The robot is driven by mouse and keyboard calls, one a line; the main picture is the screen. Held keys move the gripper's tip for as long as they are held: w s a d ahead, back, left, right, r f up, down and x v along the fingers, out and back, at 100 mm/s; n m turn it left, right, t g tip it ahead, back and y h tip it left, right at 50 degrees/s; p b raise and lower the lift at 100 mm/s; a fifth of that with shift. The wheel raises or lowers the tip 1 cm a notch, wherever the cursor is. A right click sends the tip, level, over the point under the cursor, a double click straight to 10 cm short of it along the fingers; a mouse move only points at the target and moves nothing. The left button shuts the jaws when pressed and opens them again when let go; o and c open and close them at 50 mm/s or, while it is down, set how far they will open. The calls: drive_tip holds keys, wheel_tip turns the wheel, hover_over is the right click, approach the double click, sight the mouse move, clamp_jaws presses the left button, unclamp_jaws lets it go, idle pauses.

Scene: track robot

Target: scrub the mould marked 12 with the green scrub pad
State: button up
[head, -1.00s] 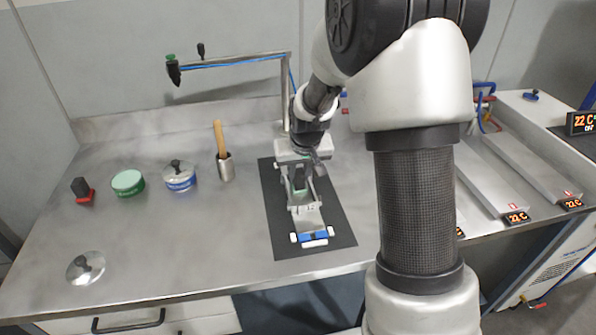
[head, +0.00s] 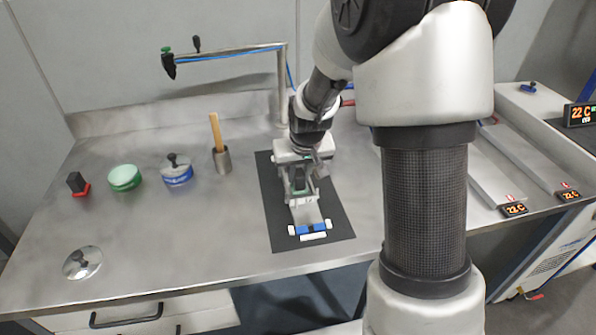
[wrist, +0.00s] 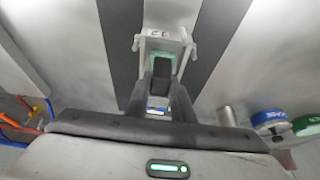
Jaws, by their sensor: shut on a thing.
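The mould marked 12 (head: 303,202) is a pale grey trough on a dark mat (head: 340,226); its number also shows upside down on the mould in the wrist view (wrist: 158,34). My gripper (head: 299,180) points down into the mould, its fingers inside the trough. In the wrist view the two fingers (wrist: 160,88) close on a dark block with green beside it, which I take for the green scrub pad (wrist: 162,57). The pad is mostly hidden by the fingers and mould walls. I cannot tell whether it touches the mould's floor.
To the left stand a metal cup with a wooden handle (head: 222,160), a blue-banded pot (head: 177,176), a green tin (head: 125,178) and a red-based block (head: 77,184). A lid (head: 83,262) lies front left. A swing-arm (head: 230,52) rises behind.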

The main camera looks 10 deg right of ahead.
drive_tip(key=shift+s, duration=0.2)
drive_tip(key=shift+s+r, duration=0.1)
drive_tip(key=shift+s, duration=0.8)
drive_tip(key=shift+w, duration=1.15)
drive_tip(key=shift+w, duration=1.1)
